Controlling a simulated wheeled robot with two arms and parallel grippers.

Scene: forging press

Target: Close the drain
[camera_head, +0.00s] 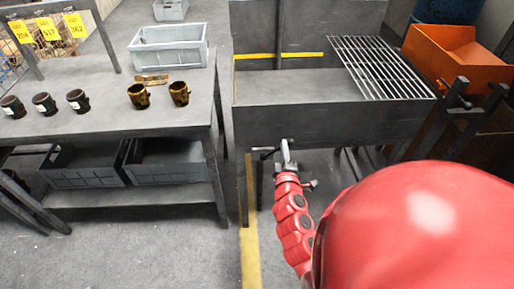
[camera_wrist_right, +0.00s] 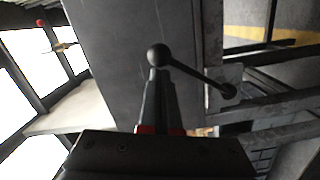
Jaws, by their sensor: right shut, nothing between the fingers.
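The dark metal trough (camera_head: 330,115) has a drain lever on its underside front. In the right wrist view the drain lever (camera_wrist_right: 195,73) is a thin dark rod with a round ball knob (camera_wrist_right: 159,55) at one end and a smaller knob at the other. My right gripper (camera_head: 287,155) is at the trough's lower front edge, close to the lever's small grey part (camera_head: 264,150). In the wrist view its shut fingers (camera_wrist_right: 158,85) point at the ball knob, with the tips right by it. I cannot tell whether they touch. My left gripper is not in view.
A grey workbench (camera_head: 100,85) with several cups and a grey crate (camera_head: 168,47) stands left. A metal grate (camera_head: 380,67) covers the trough's right part. An orange bin (camera_head: 450,55) stands at the right. Open floor (camera_head: 190,250) lies in front.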

